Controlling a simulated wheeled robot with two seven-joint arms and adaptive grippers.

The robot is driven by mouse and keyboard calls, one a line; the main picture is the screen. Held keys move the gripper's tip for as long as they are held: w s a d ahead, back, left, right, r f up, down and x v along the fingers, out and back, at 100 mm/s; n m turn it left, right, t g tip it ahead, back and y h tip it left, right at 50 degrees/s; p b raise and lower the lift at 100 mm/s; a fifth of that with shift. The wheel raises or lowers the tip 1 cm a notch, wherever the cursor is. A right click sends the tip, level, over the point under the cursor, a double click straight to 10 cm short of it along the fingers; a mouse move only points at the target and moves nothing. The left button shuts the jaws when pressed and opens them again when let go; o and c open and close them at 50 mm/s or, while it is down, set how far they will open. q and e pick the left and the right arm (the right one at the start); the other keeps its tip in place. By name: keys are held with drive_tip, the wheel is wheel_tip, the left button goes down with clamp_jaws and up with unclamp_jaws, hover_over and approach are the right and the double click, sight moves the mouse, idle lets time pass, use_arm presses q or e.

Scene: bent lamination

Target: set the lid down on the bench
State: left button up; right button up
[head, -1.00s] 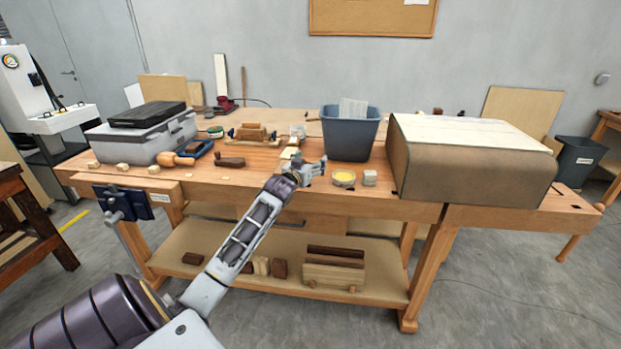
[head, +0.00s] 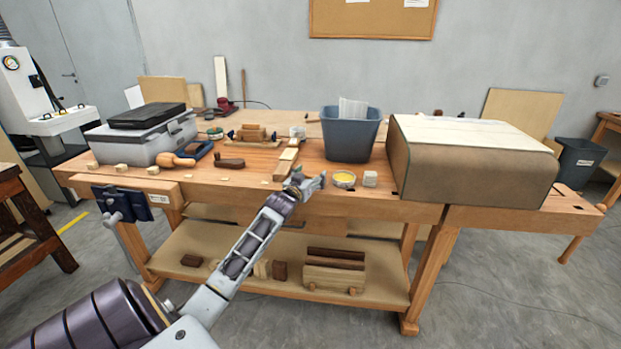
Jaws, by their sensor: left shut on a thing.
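My left gripper (head: 314,182) is at the front edge of the bench (head: 240,178), just left of the open tin. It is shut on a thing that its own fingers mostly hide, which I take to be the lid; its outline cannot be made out. The round tin (head: 344,178) stands uncovered on the bench with its yellow contents showing. I cannot tell whether the held lid touches the bench top. My right gripper is not in view.
A pale block (head: 370,179) stands right of the tin, and a blue-grey bin (head: 350,135) behind it. A large brown curved form (head: 475,170) fills the bench's right side. Wooden strips (head: 286,163) lie behind the gripper. Bare bench top shows left of them.

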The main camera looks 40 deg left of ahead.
sight(310, 177)
use_arm(q)
drive_tip(key=shift+f, duration=0.15)
drive_tip(key=o, duration=0.8)
drive_tip(key=shift+o, duration=0.2)
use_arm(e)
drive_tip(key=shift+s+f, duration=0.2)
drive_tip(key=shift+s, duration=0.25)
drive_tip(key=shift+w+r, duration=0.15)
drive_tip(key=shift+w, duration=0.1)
use_arm(q)
drive_tip(key=shift+s+d, duration=0.15)
drive_tip(key=shift+s, duration=0.3)
drive_tip(key=shift+p+v, duration=0.3)
drive_tip(key=shift+v, duration=1.8)
drive_tip(key=v, duration=0.6)
drive_tip(key=shift+s+p, duration=0.35)
drive_tip(key=shift+s, duration=0.05)
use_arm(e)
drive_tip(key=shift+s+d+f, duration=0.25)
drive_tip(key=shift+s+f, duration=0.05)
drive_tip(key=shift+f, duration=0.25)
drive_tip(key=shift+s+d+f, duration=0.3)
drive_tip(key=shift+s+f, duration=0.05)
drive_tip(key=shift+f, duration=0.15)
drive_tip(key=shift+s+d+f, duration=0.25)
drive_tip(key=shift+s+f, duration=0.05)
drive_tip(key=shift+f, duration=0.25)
